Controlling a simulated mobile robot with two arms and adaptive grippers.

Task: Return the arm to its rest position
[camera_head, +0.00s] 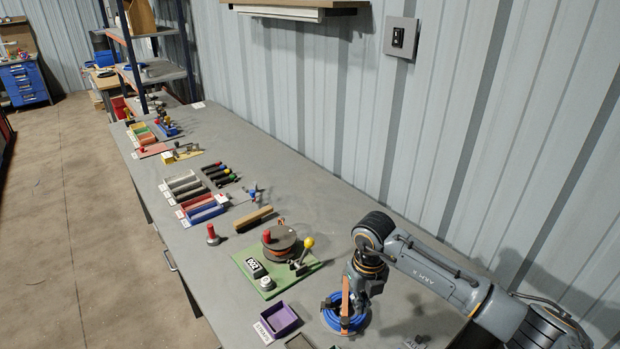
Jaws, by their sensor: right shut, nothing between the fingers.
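My right arm reaches in from the right edge over the workbench. My right gripper (346,312) points down at the front right of the bench, shut and with nothing held. Its orange-brown finger part shows in front of a blue cable coil (329,317), which lies around or just behind the fingertips. I cannot tell whether they touch it. The gripper hides part of the coil. My left gripper is not in view.
The grey workbench (330,220) runs along a corrugated wall. A purple tray (279,319) stands left of the coil. A green board (262,287) with a reel and a yellow-knobbed lever lies behind the tray. Several small bins and tools line the bench's far part. The bench near the wall is clear.

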